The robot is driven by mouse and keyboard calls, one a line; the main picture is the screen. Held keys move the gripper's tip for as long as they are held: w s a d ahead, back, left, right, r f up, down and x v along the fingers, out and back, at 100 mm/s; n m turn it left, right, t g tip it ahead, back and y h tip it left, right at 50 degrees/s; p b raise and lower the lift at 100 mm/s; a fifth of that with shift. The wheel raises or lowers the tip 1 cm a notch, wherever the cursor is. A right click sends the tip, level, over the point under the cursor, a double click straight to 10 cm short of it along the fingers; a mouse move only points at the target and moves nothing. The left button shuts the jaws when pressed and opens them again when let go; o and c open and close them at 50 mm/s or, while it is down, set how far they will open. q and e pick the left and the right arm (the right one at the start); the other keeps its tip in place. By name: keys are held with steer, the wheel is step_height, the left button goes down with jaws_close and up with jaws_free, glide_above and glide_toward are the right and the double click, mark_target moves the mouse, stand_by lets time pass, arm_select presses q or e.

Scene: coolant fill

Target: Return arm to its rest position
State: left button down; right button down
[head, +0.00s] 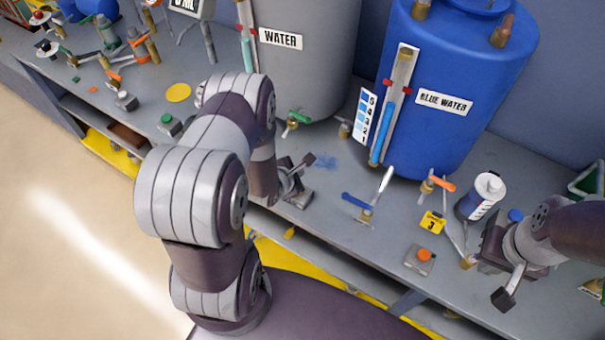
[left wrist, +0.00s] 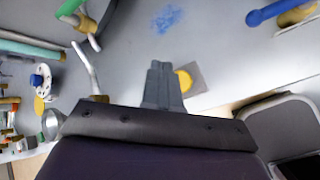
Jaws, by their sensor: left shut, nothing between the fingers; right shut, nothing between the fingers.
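My left gripper (head: 307,161) reaches over the bench front, close to a blue stain (head: 326,161) on the bench top. Its fingers are shut and empty; they also show in the left wrist view (left wrist: 160,80), beside a yellow button (left wrist: 184,80) on a grey plate. My left arm (head: 200,190) is bent and fills the left middle of the head view. My right gripper (head: 503,298) is shut and empty at the bench's front right, pointing down.
A grey WATER tank (head: 300,75) and a BLUE WATER tank (head: 465,80) stand behind. Taps with green (head: 298,117), blue (head: 357,201) and orange (head: 440,183) handles stick out in front. An orange button (head: 424,255) sits between the grippers. Open floor (head: 70,230) lies left.

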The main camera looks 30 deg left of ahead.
arm_select(q)
steer(key=shift+s+f+m, duration=0.15)
steer(key=shift+f+m, duration=0.05)
steer(key=shift+m, duration=0.5)
steer(key=s+d+r+m+g+b, duration=0.1)
steer(key=s+r+m+g+b, duration=0.1)
steer(key=s+m+g, duration=1.1)
steer(key=d+r+m+t+b, duration=0.4)
steer(key=d+r+m, duration=0.3)
steer(key=r+m, duration=0.4)
steer(key=shift+w+r+m+t, duration=0.2)
steer(key=shift+w+m+t, duration=0.3)
steer(key=shift+m, duration=0.5)
steer(key=shift+s, duration=0.15)
